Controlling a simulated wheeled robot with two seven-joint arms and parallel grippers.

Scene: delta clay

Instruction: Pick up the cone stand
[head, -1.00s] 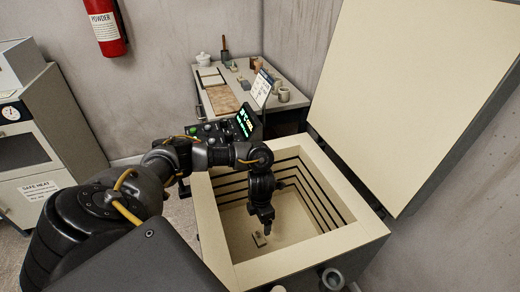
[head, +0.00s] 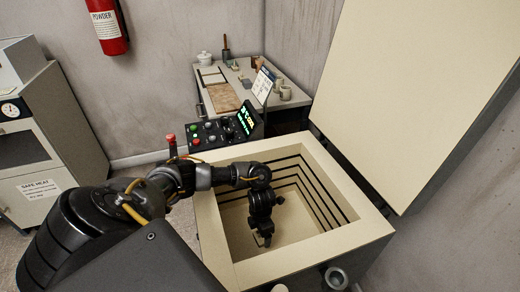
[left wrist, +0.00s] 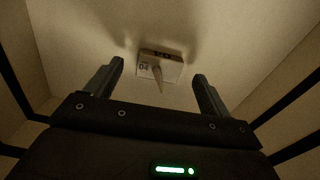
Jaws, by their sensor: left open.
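The cone stand (left wrist: 170,71) is a small pale block with a cone rising from it and a label reading 04. It sits on the kiln floor. In the left wrist view it lies between and beyond the two fingers, not touched by them. My left gripper (head: 265,240) is open and empty, reaching down inside the kiln (head: 212,232). In the head view the gripper largely hides the stand. My right gripper is not in view.
The kiln's walls surround my left gripper, and its lid (head: 420,90) stands open at the right. A control box (head: 225,130) is just behind the kiln. A table (head: 283,75) with pots and tools is farther back.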

